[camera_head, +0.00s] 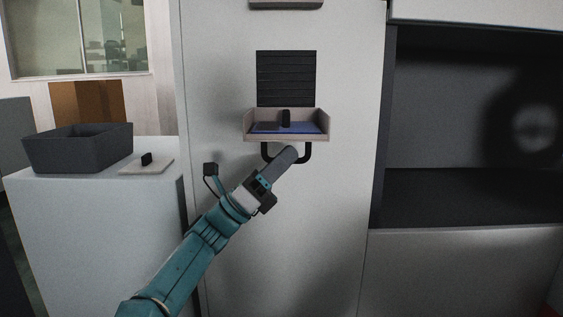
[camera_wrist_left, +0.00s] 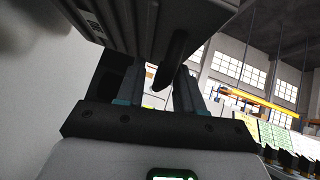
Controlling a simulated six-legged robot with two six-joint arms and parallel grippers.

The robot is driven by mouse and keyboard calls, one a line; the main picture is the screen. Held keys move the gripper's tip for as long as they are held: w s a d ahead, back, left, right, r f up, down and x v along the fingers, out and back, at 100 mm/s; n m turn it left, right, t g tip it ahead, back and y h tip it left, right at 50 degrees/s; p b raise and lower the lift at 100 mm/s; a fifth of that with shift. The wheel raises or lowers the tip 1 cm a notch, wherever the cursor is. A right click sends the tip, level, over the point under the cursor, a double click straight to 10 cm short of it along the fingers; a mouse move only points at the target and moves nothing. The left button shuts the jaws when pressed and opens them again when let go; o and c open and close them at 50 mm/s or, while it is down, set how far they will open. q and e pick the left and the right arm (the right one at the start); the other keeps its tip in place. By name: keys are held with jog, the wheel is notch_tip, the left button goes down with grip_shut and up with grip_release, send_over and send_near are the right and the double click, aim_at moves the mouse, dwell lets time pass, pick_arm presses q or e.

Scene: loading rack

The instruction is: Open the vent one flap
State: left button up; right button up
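A black slatted vent panel (camera_head: 286,78) is set in the pale cabinet front in the head view. Below it, a shallow open-topped tray-like flap (camera_head: 251,124) juts out, with a blue inside and a small dark upright piece in it. A black U-shaped handle (camera_head: 307,154) hangs under it. My left gripper (camera_head: 289,156) reaches up from the lower left and overlaps the handle. In the left wrist view, a dark bar (camera_wrist_left: 174,62) shows close to my left gripper's fingers (camera_wrist_left: 158,92), which stand apart with light between them. I cannot tell whether they touch it. My right gripper is out of view.
A dark bin (camera_head: 78,150) and a pale plate (camera_head: 146,165) with a small black piece stand on the white counter (camera_head: 90,215) at left. A dark open recess (camera_head: 470,200) lies at right. The cabinet front below the handle is bare.

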pick_arm(q)
jog(key=b+v, duration=0.2)
jog(key=v, duration=1.4)
jog(key=shift+a+b, duration=0.2)
jog(key=shift+b, duration=0.15)
jog(key=shift+f, duration=0.1)
